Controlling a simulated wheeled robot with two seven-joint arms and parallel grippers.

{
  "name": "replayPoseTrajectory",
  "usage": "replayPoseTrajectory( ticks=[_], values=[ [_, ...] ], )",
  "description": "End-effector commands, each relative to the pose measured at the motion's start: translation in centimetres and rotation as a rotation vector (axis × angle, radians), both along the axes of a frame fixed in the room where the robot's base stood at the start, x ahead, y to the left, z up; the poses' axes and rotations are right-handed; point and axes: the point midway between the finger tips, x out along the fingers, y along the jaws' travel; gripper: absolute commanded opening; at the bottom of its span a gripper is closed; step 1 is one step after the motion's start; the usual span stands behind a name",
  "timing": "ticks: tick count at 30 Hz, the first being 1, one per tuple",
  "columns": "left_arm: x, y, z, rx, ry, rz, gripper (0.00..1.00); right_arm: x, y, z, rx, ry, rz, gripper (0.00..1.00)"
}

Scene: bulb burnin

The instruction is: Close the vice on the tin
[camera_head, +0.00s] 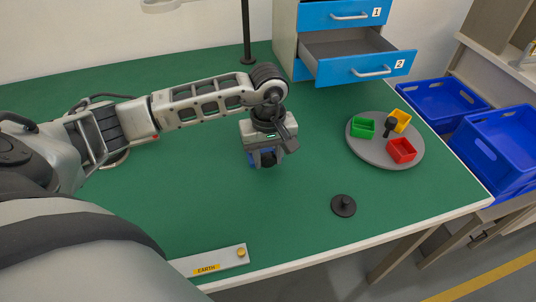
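My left gripper (267,160) points down over the middle of the green bench. A small blue object (252,159) shows beside and behind its fingers, mostly hidden. This may be part of the vice, but I cannot tell. A dark round part shows at the fingertips, and I cannot tell whether it is held or whether the fingers are open. No tin can be made out. My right gripper is not in view.
A grey turntable (372,153) holds green (362,128), yellow (401,119) and red (402,150) bins. A black knobbed disc (343,206) lies near the front edge. Drawer 2 (366,68) stands open. An EARTH strip (212,262) lies in front. Blue crates (500,150) are at right.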

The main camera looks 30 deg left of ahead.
Motion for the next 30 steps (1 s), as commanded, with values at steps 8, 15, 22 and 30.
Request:
replayPoseTrajectory(
  ticks=[8,15,22,30],
  values=[
    [0.34,-0.19,-0.09,0.074,0.084,0.000,0.11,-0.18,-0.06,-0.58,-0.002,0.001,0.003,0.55],
    [0.31,-0.22,-0.07,0.153,0.180,0.002,0.11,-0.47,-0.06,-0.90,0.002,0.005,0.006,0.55],
    [0.26,-0.20,0.01,0.155,0.182,0.002,0.11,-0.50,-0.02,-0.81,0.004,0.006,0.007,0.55],
    [0.26,-0.19,0.00,0.155,0.181,0.002,0.55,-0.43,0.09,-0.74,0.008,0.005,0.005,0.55]
  ],
)
